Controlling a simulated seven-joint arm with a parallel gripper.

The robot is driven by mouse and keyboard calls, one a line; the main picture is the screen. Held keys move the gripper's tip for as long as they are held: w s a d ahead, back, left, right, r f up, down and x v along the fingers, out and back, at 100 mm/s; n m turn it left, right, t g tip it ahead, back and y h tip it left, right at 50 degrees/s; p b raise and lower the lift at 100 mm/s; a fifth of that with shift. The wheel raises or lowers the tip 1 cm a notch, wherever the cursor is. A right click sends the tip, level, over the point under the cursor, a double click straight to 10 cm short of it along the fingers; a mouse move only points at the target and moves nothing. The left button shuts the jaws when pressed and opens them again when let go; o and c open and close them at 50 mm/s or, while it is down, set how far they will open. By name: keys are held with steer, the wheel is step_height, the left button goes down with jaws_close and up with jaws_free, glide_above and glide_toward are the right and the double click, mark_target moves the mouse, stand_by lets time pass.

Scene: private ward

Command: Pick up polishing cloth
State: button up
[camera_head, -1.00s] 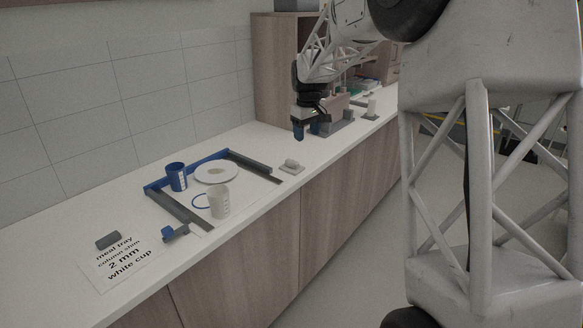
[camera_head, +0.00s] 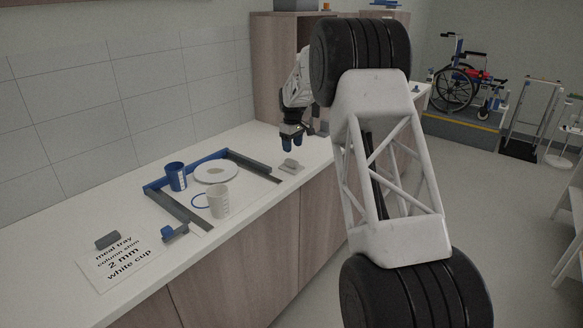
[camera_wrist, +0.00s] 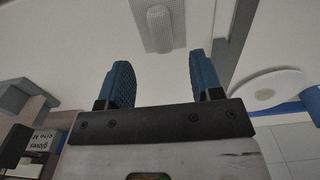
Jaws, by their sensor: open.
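A small light grey rolled or block-like piece (camera_head: 290,163) lies on a flat grey textured pad (camera_head: 284,169) on the counter, right of the tray; this looks like the polishing cloth, though I cannot tell which part is cloth. In the wrist view the grey piece (camera_wrist: 158,28) on its pad (camera_wrist: 179,9) is at the top centre, beyond my fingertips. My gripper (camera_head: 291,144) points down above the counter, just behind the piece in the head view. In the wrist view my gripper (camera_wrist: 161,78) has its two blue fingers apart, with nothing between them.
A tray with blue and grey edges (camera_head: 250,164) holds a blue cup (camera_head: 176,177), a white plate (camera_head: 215,171) and a white cup (camera_head: 219,202). A printed card (camera_head: 125,262) lies front left. A wooden cabinet (camera_head: 275,75) stands behind my gripper. The counter's front edge is close.

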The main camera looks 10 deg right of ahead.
mark_target(292, 160)
steer(key=shift+w+f, duration=0.15)
steer(key=shift+f, duration=1.3)
steer(key=shift+a+f, duration=0.15)
steer(key=shift+f, duration=2.45)
steer(key=c, duration=1)
steer(key=shift+r, duration=0.15)
